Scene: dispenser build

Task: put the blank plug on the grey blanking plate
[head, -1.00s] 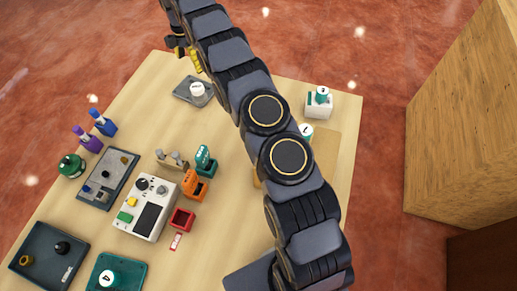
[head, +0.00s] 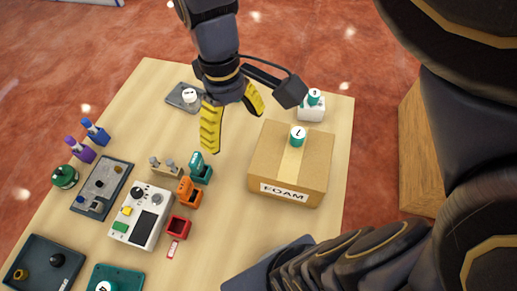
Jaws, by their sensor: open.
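A grey plate (head: 117,190) lies at the left of the table, with small dark, brass and blue-grey parts on it; I take it for the blanking plate. A dark tray (head: 28,282) at the front left holds a black knob-like piece (head: 57,260) and a brass ring-like piece (head: 20,275). I cannot tell which small piece is the blank plug. My gripper (head: 235,130) has yellow ribbed fingers spread apart with nothing between them.
A cardboard FOAM box (head: 315,165) carries a teal-and-white cylinder (head: 298,136). Near my gripper are a small grey tray with a white cylinder (head: 189,96) and a white block (head: 311,114). A white control box (head: 143,215) and orange holder (head: 189,192) stand mid-left.

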